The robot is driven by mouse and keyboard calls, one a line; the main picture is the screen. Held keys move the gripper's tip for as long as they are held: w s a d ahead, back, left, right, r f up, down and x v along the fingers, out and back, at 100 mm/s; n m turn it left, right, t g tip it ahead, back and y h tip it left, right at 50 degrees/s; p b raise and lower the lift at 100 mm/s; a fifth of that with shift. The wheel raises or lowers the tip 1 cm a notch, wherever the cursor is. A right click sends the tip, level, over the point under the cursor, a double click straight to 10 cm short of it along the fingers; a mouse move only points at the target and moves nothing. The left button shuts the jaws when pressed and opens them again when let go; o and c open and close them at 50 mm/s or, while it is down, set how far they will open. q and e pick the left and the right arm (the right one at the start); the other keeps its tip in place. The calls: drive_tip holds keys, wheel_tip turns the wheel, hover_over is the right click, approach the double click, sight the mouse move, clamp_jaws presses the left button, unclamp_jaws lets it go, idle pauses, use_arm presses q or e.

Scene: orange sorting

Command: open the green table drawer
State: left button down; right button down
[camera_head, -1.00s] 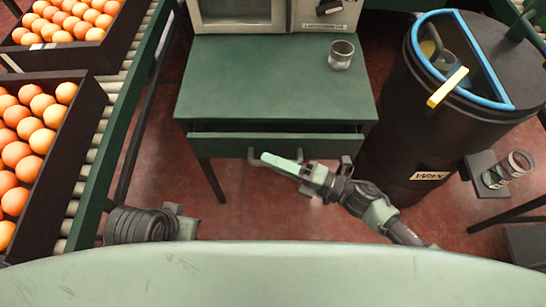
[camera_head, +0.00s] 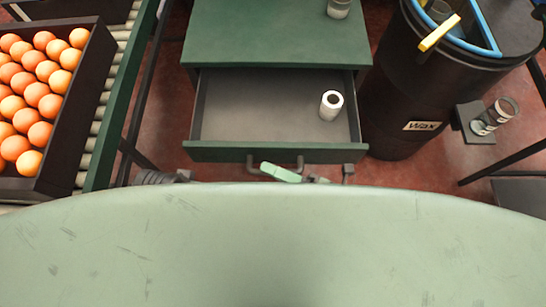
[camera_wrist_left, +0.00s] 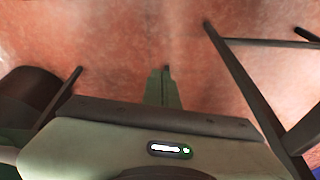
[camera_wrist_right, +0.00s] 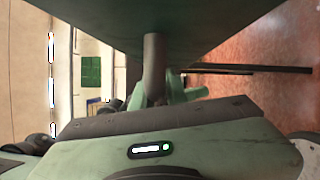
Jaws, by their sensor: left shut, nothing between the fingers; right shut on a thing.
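The green table (camera_head: 260,35) stands ahead of me in the head view. Its drawer (camera_head: 240,100) is pulled far out toward me, showing a grey inside with a white roll (camera_head: 331,105) at the right. My right gripper (camera_head: 280,172) is at the drawer's handle (camera_head: 256,167), its green finger lying over the bar. In the right wrist view the fingers (camera_wrist_right: 168,97) are shut on the grey handle (camera_wrist_right: 153,60) below the green drawer front. My left gripper (camera_wrist_left: 163,85) is shut and empty above the red floor, low and hidden in the head view.
A crate of oranges (camera_head: 85,95) sits on the roller conveyor (camera_head: 115,75) at left. A black wax barrel (camera_head: 390,110) stands close to the table's right side. A glass jar (camera_head: 339,8) is on the tabletop. Another jar (camera_head: 490,117) stands at right.

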use_arm(q)
drive_tip(key=shift+f, duration=0.1)
use_arm(e)
drive_tip(key=c, duration=1.4)
unclamp_jaws()
use_arm(q)
drive_tip(key=shift+f, duration=0.25)
use_arm(e)
drive_tip(key=v, duration=0.7)
drive_tip(key=shift+s+d, duration=0.25)
drive_tip(key=shift+d, duration=0.1)
use_arm(q)
drive_tip(key=shift+r, duration=0.1)
